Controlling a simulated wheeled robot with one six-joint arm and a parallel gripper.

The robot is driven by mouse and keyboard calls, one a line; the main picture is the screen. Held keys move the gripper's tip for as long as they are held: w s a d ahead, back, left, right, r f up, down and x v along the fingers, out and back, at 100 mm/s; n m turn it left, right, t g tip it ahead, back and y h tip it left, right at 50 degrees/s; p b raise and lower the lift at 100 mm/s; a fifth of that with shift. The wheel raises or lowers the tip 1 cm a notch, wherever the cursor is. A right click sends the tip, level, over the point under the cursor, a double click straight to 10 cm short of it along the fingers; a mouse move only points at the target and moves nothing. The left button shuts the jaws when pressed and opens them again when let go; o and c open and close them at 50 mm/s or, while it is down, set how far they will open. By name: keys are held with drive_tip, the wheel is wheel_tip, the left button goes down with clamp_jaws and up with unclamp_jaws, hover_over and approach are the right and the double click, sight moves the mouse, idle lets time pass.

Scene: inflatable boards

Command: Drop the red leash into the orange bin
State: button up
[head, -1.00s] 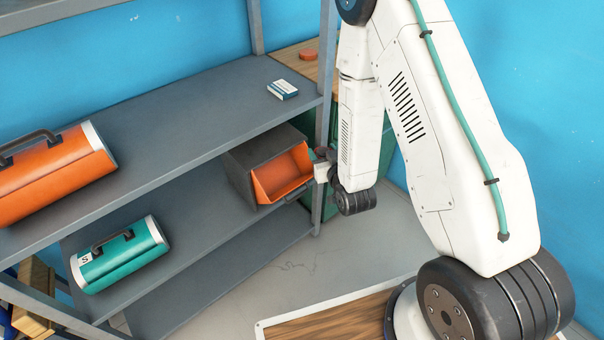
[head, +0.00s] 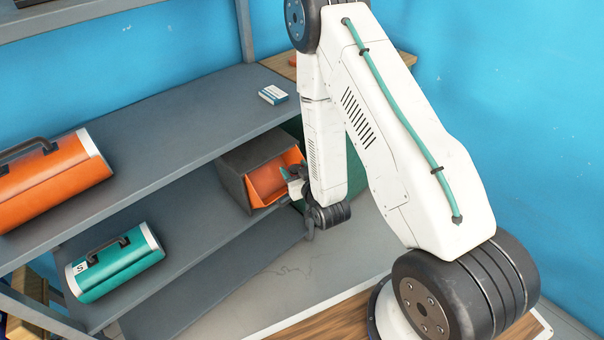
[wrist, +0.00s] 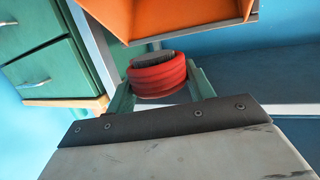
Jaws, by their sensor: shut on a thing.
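The red leash (wrist: 158,76) is a coiled red bundle with a dark part on top, held between the fingers of my gripper (wrist: 160,88) in the wrist view. My gripper is shut on it. In the head view my gripper (head: 292,180) is at the front of the orange bin (head: 268,184), and the leash cannot be made out there. The bin has an orange inside and grey outer walls, and stands at the right end of the middle shelf. In the wrist view the orange bin (wrist: 190,18) is just beyond the leash, apart from it.
An orange case (head: 50,180) and a small white-blue box (head: 273,95) lie on the upper shelf (head: 160,125). A teal case (head: 115,262) lies on the shelf below. A shelf post stands near the bin. Green drawers (wrist: 40,65) show in the wrist view.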

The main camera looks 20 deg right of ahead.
drive_tip(key=w+a+f, duration=0.1)
drive_tip(key=w+a, duration=0.1)
drive_tip(key=w, duration=0.4)
drive_tip(key=shift+f, duration=0.25)
drive_tip(key=o, duration=1.1)
drive_tip(key=shift+s+d+r, duration=0.1)
drive_tip(key=shift+s+r, duration=0.15)
drive_tip(key=shift+s, duration=1.05)
drive_tip(key=shift+s+a+r, duration=0.1)
drive_tip(key=shift+s+r, duration=0.15)
drive_tip(key=shift+s, duration=1.05)
drive_tip(key=shift+s+d+r, duration=0.1)
drive_tip(key=shift+s+r, duration=0.15)
drive_tip(key=shift+s, duration=1.05)
